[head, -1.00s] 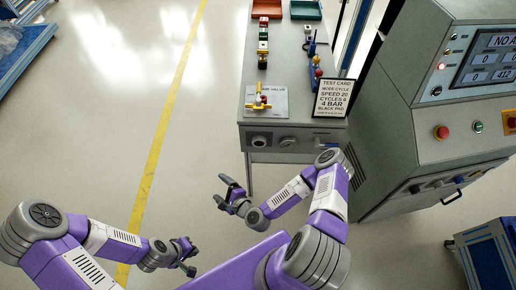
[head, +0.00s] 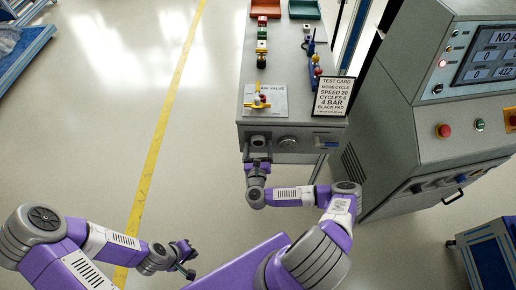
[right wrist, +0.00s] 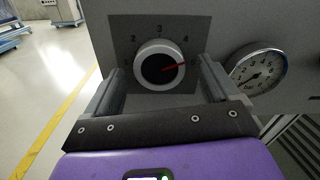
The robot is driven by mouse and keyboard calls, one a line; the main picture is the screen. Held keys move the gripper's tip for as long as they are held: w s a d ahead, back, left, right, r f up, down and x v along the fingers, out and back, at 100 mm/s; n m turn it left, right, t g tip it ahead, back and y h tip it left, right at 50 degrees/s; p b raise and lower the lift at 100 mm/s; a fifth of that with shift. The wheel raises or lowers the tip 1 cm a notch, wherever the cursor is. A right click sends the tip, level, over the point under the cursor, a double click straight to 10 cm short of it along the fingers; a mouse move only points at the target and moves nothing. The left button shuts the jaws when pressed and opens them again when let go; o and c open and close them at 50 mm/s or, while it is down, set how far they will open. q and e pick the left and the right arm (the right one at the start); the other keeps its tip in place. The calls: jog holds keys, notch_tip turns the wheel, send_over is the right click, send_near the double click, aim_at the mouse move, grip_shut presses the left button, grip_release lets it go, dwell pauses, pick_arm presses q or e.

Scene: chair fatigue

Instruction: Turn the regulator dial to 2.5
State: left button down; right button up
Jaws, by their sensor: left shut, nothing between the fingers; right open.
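The regulator dial (right wrist: 158,64) is a round knob with a white rim, a dark centre and a red pointer, on a grey plate marked with numbers. The pointer aims right and slightly up, past the 4 mark. In the head view the dial (head: 258,141) is on the bench's front face. My right gripper (head: 257,163) is open in front of it. In the right wrist view its fingers appear left and right of the dial; contact cannot be told. My left gripper (head: 188,257) is shut and empty, low and away from the bench.
A pressure gauge (right wrist: 257,68) is right of the dial, its needle pointing lower left. A test card (head: 332,97) reading 4 BAR stands on the bench (head: 284,60), near the yellow-handled air valve (head: 258,99). The machine cabinet (head: 410,130) stands right; open floor lies left.

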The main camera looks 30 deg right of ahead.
jog(key=shift+w+d, duration=0.1)
jog(key=shift+w, duration=0.1)
jog(key=shift+c, duration=0.5)
jog(key=c, duration=1)
jog(key=shift+o, duration=0.2)
jog(key=shift+n, duration=0.3)
